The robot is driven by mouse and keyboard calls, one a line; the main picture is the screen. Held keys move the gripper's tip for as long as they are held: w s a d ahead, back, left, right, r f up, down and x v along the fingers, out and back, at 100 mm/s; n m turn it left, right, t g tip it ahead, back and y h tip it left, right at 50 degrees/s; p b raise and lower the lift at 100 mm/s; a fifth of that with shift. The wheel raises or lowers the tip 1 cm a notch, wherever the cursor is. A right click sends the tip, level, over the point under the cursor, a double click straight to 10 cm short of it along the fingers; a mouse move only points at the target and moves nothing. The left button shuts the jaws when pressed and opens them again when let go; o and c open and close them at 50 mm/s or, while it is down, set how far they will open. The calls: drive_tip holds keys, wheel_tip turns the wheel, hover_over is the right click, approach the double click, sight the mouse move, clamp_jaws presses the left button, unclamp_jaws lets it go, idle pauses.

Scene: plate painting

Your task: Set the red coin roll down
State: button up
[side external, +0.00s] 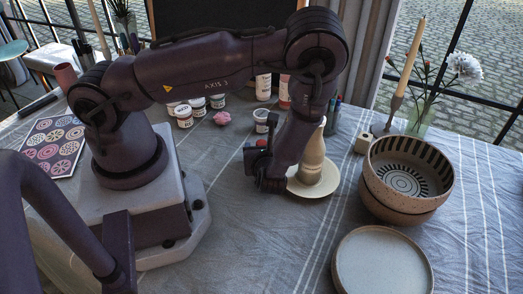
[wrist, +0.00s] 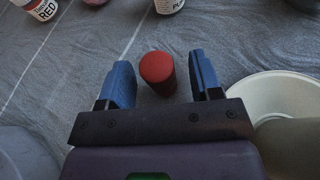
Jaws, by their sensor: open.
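The red coin roll (wrist: 158,70) shows in the wrist view as a short red cylinder, its round end facing the camera. It lies between the two blue fingers of my gripper (wrist: 161,80), with a visible gap on each side. My gripper is open and not closed on the roll. Whether the roll's far end rests on the cloth is hidden. In the side view my gripper (side external: 258,168) is low over the table, left of the plate with the bottle. A small red patch shows there, but I cannot tell whether it is the roll.
A tan bottle (side external: 312,155) stands on a cream plate (side external: 322,188) close right of my gripper. Stacked bowls (side external: 408,205) and a pale plate (side external: 382,264) are farther right. Paint jars (side external: 184,117) and a pink lump (side external: 222,118) stand behind. The cloth in front is clear.

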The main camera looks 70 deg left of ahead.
drive_tip(key=shift+a+f, duration=0.1)
drive_tip(key=shift+a, duration=0.2)
clamp_jaws()
